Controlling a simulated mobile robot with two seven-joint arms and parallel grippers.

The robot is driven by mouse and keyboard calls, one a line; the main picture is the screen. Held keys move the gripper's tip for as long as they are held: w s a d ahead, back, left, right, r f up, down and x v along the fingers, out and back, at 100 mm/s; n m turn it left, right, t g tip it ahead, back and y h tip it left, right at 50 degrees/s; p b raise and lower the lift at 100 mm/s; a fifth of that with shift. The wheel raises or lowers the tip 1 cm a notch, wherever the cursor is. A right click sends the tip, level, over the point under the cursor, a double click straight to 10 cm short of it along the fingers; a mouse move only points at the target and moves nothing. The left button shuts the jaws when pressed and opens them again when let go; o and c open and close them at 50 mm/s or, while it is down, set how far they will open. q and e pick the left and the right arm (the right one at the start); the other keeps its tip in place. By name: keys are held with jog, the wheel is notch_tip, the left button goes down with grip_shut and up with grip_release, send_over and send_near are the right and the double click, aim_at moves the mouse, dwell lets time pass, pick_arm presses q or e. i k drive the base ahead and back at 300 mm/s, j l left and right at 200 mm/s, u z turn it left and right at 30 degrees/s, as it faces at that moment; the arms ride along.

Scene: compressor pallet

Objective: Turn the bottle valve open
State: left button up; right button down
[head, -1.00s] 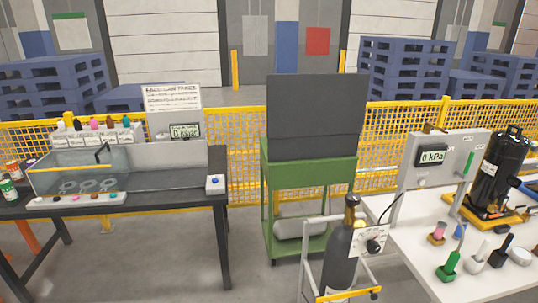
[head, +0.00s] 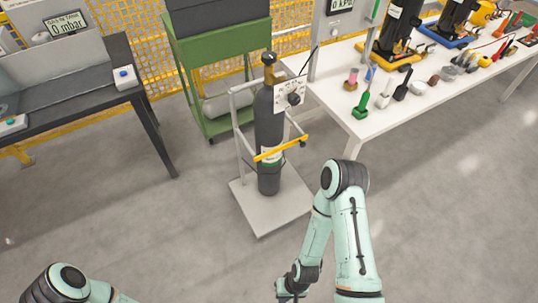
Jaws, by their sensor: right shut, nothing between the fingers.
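The dark grey gas bottle (head: 268,135) stands upright on a grey trolley (head: 262,218) in the middle of the head view. A brass-coloured valve top (head: 269,66) sits at its upper end; how far it is turned cannot be told. A white panel with a black knob (head: 293,98) is beside the bottle's upper right. My right gripper (head: 291,294) is low at the bottom edge, shut and empty, well apart from the bottle. My left arm shows at the bottom left, but its gripper is out of the picture.
A yellow bar (head: 282,149) crosses the trolley front. A green cart (head: 221,50) is behind it. A white table (head: 330,75) with bottles and small tools is to the right, a dark table (head: 120,50) to the left. The floor in front is clear.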

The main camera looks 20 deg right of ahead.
aim_at(269, 58)
jog(key=l+u, duration=0.3)
jog(key=l, duration=0.45)
jog(key=l+u, duration=0.25)
jog(key=l, duration=0.5)
